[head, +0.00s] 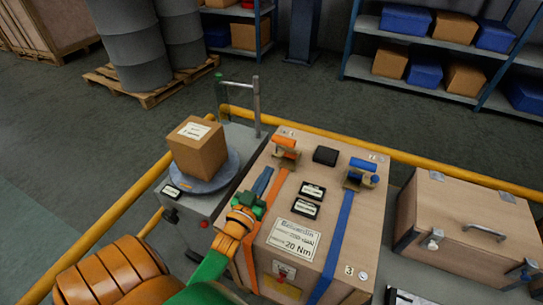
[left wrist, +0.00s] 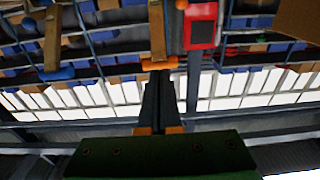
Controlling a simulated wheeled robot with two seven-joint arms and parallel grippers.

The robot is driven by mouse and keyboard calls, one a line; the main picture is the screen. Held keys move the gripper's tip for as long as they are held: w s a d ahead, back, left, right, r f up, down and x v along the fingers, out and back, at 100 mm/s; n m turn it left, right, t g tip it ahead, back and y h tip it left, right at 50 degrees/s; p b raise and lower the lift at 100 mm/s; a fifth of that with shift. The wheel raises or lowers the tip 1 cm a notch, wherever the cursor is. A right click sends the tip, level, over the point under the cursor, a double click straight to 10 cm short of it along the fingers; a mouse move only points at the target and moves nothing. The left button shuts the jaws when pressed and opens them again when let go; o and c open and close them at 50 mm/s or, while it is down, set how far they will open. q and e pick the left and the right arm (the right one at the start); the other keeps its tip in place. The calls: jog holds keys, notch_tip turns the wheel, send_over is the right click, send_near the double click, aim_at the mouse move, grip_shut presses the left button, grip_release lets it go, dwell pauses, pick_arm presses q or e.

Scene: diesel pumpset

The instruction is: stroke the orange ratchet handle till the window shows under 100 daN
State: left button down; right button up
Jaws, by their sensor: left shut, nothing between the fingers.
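The orange ratchet handle (head: 284,141) sits on a tan bracket at the far left of the large wooden crate, above an orange strap (head: 258,240). My left gripper (head: 267,172) is shut and empty, its dark fingers pointing toward the ratchet from just below and left of it. In the left wrist view the shut fingertips (left wrist: 160,82) lie just below an orange handle (left wrist: 160,64); I cannot tell whether they touch. Two small dark-framed displays lie on the crate, an upper one (head: 312,191) and a lower one (head: 305,209); their readings are too small to read. My right gripper is not in view.
A blue ratchet (head: 362,172) with a blue strap (head: 335,245) is on the crate's right. A cardboard box (head: 197,149) stands on a scale at the left. Yellow rails (head: 435,174) run behind. A smaller wooden case (head: 465,230) stands at the right.

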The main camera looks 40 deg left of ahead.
pick_arm(q)
jog(key=shift+s+d+f+b, duration=0.2)
jog(key=shift+s+f, duration=0.15)
jog(key=shift+s, duration=0.55)
jog(key=shift+s+d+f+b, duration=0.1)
jog(key=shift+s+d+f, duration=0.25)
jog(key=shift+s, duration=0.55)
jog(key=shift+s+d+f+b, duration=0.1)
jog(key=shift+s+f, duration=0.3)
jog(key=shift+s, duration=0.5)
